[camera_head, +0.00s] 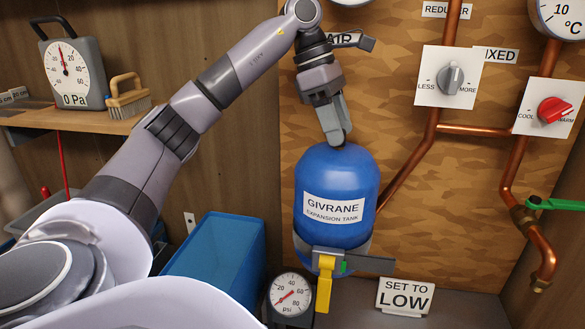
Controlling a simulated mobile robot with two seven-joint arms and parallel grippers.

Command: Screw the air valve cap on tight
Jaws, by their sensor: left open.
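The blue expansion tank (355,175), labelled GIVRANE, hangs upright against the wooden wall. My left arm reaches across from the left, and its gripper (338,138) points down at the top of the tank. Its fingers are open and close together in this view. The air valve cap cannot be made out; the fingers cover the tank's top centre, where only a small dark patch shows. I cannot tell whether the fingers touch anything. My right gripper is not in view.
A yellow valve handle (324,284) sits under the tank, beside a psi gauge (291,294). A blue bin (222,255) stands left. Copper pipes (431,150) and knob panels are right of the tank. A brush (128,97) and gauge (72,70) stand on the left shelf.

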